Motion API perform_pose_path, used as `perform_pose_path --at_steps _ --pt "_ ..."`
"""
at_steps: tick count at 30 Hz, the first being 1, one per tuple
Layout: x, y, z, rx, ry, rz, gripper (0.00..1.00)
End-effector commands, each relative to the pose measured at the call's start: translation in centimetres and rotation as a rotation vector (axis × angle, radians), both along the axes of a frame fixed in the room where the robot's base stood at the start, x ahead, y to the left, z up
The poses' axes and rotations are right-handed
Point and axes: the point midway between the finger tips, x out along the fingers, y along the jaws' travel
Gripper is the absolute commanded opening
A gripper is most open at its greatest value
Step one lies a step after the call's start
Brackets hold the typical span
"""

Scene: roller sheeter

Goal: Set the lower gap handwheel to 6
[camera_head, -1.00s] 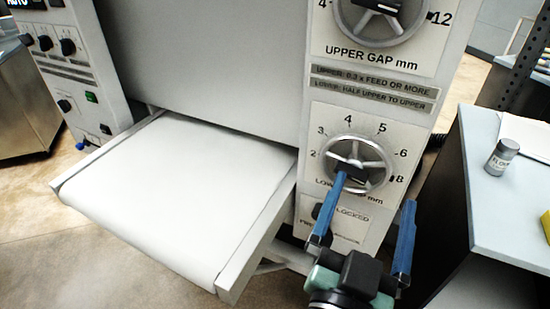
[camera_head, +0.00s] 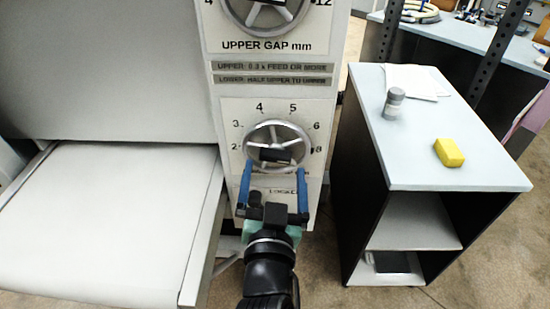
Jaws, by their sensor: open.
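The lower gap handwheel (camera_head: 279,129) is a round silver wheel with spokes and a dark grip block (camera_head: 275,155) at its middle. Its scale plate (camera_head: 235,110) shows 2, 3, 4, 5, 6 and 8 around the rim. A small dark mark sits at the wheel's right edge, close to the 8. My gripper (camera_head: 274,169) is open and empty, its two blue fingers pointing up at the wheel's lower part, one on each side. Contact with the wheel cannot be told. A "LOCKED" label (camera_head: 285,191) shows below, partly hidden by my gripper.
The upper gap handwheel (camera_head: 262,18) is above, cut off by the picture edge. The white belt table (camera_head: 110,215) is at left. At right a cabinet with a pale top (camera_head: 430,150) holds a grey jar (camera_head: 394,103) and a yellow block (camera_head: 449,152). Floor shows between machine and cabinet.

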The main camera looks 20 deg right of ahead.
Motion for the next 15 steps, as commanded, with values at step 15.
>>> perform_pose_path --at_steps 15 --pt "2.6 -1.3 0.0 0.001 0.000 0.000 1.00"
